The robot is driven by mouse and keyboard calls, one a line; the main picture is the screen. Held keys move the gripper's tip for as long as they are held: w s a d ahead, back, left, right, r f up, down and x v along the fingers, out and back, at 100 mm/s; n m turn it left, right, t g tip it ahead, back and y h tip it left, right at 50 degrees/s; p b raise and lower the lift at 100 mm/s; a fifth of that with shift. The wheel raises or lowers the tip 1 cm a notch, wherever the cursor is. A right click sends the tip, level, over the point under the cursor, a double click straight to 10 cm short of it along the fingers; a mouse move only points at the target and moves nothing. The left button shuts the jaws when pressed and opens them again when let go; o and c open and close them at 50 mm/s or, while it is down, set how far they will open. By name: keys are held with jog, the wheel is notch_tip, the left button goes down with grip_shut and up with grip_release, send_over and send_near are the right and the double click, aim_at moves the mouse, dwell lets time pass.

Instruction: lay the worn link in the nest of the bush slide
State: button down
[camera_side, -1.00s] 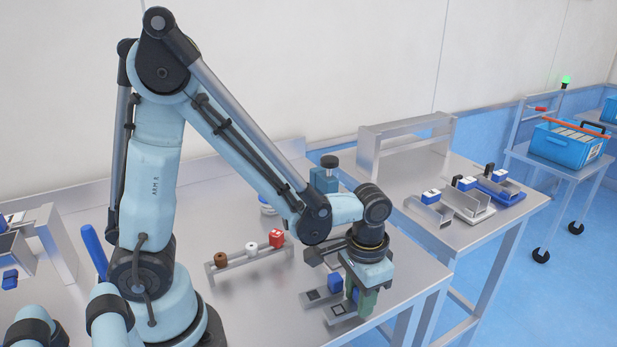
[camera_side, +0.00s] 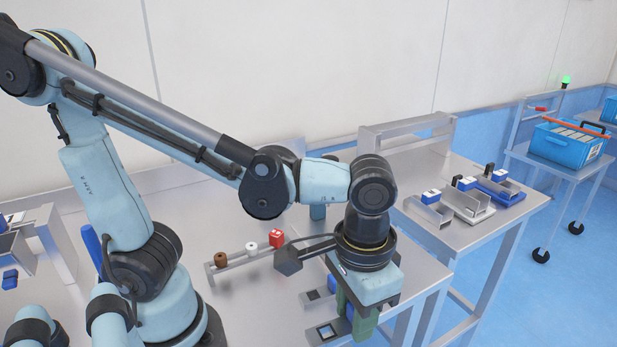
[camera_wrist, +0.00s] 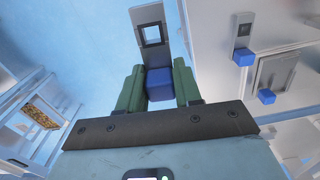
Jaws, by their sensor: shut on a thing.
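My gripper (camera_side: 357,322) is shut on a blue block (camera_wrist: 159,84) fixed to a flat grey link with a square hole (camera_wrist: 152,35), which sticks out ahead of the green fingers in the wrist view. In the side view the held link (camera_side: 322,334) is at the table's front edge. A second, similar link (camera_side: 315,298) lies to its left and behind; in the wrist view it has its own blue block (camera_wrist: 243,59). I cannot tell wear marks on either. The bush slide and its nest cannot be made out with certainty; my arm hides part of the table.
A bar with a brown, a white and a red piece (camera_side: 276,237) stands left of my gripper. A side table (camera_side: 420,240) at the right holds several small fixtures with blue blocks. A trolley with a blue crate (camera_side: 567,147) stands beyond. The wrist view also shows a framed metal piece (camera_wrist: 278,68).

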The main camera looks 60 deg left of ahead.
dwell(0.3)
jog(key=shift+w+a+n, duration=0.2)
jog(key=shift+w+n, duration=0.05)
jog(key=shift+n, duration=0.35)
jog(key=w+a+n, duration=0.3)
jog(key=a+n, duration=0.4)
jog(key=n, duration=0.4)
jog(key=w+a+f+n, duration=0.1)
jog(key=w+a+n, duration=0.3)
jog(key=a+n, duration=0.3)
jog(key=w+a+f+n, duration=0.1)
jog(key=w+a+n, duration=0.3)
jog(key=n, duration=1.2)
jog(key=shift+w+a+f, duration=0.1)
jog(key=shift+a+f, duration=0.05)
jog(key=shift+a, duration=0.9)
jog(key=shift+a+f, duration=0.1)
jog(key=shift+a, duration=0.9)
jog(key=shift+a+f+n, duration=0.1)
jog(key=shift+a+n, duration=0.6)
jog(key=shift+n, duration=0.3)
jog(key=shift+f, duration=0.15)
